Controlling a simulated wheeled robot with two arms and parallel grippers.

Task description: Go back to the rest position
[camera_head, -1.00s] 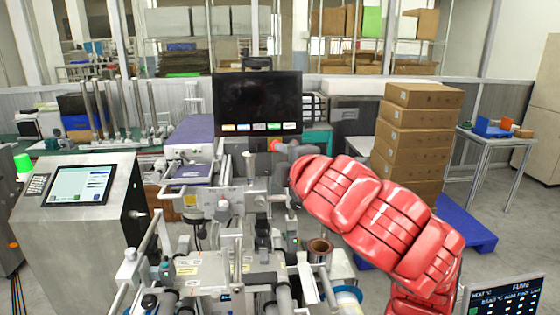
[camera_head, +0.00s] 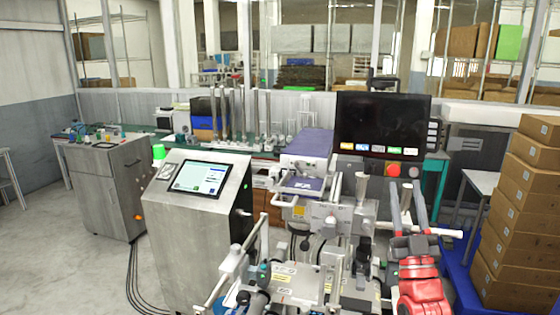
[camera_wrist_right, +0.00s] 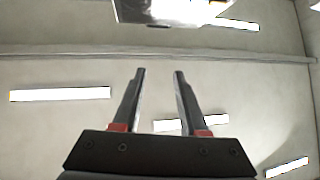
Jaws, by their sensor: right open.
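My right gripper (camera_head: 406,186) is at the lower right of the head view, at the end of my red arm. Its two dark fingers point upward, apart, with nothing between them. The right wrist view shows the same open, empty gripper (camera_wrist_right: 160,72) against a pale ceiling with light strips. In the head view the gripper appears in front of the right part of the film-reel machine (camera_head: 330,220); I cannot tell the gap. My left gripper is not in view.
A black monitor (camera_head: 382,125) stands behind the machine. A metal cabinet with a touchscreen (camera_head: 200,178) is left of it. Stacked cardboard boxes (camera_head: 520,215) stand at the right on a blue pallet (camera_head: 462,270). The floor (camera_head: 80,240) at the left is clear.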

